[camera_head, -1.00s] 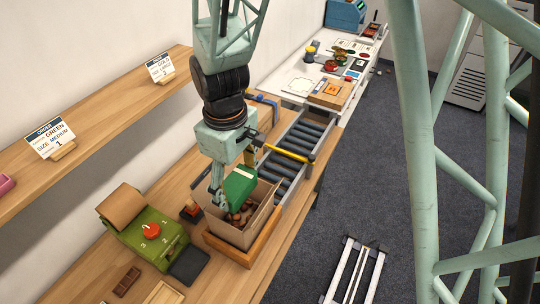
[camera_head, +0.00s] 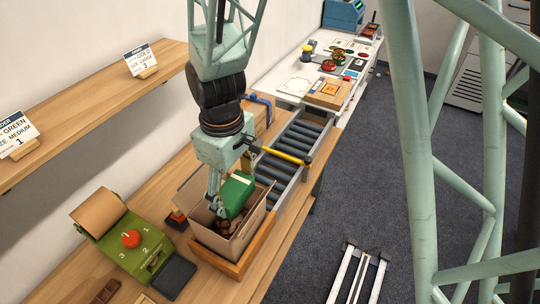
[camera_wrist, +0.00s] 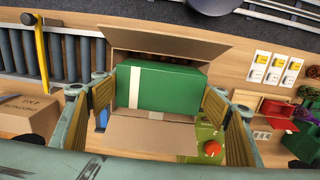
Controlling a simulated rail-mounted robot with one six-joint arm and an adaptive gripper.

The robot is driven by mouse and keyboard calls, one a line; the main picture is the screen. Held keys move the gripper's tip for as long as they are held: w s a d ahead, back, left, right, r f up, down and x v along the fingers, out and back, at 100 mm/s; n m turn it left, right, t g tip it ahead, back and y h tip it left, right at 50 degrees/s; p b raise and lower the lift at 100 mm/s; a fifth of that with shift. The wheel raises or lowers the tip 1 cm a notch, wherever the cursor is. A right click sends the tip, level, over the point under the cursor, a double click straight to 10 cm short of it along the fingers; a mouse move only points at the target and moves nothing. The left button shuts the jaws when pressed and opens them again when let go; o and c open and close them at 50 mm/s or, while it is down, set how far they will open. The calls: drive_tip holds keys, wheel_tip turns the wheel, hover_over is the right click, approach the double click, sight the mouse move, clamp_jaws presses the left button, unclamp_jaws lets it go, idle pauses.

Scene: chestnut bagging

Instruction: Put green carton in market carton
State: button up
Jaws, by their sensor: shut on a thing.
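My gripper (camera_head: 214,197) is shut on the green carton (camera_head: 236,194), a green box with a pale band. The wrist view shows the green carton (camera_wrist: 180,90) between the two fingers. The open market carton (camera_head: 238,243) is a brown cardboard box with raised flaps. The green carton is at its mouth, tilted in the head view; its lower part overlaps the opening, and I cannot tell how deep it sits. Brown round pieces (camera_head: 228,226) show inside the market carton. In the wrist view, flaps of the market carton (camera_wrist: 150,135) show above and below the green carton.
The market carton stands in a wooden tray (camera_head: 225,266) on the bench. A green machine with a red knob (camera_head: 131,239) is to its left. A roller conveyor (camera_head: 300,145) with a yellow bar (camera_head: 285,155) lies behind it. Order cards (camera_head: 140,60) stand on the shelf.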

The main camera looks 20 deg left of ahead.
drive_tip(key=shift+a+r, duration=0.1)
drive_tip(key=shift+a, duration=0.05)
drive_tip(key=shift+f, duration=6.85)
drive_tip(key=shift+f+p, duration=0.3)
drive_tip(key=shift+f, duration=1.85)
drive_tip(key=shift+f, duration=0.2)
drive_tip(key=o, duration=0.7)
drive_tip(key=shift+o, duration=0.2)
drive_tip(key=shift+r, duration=0.25)
wheel_tip(320, 180, up, 12)
drive_tip(key=shift+b, duration=0.3)
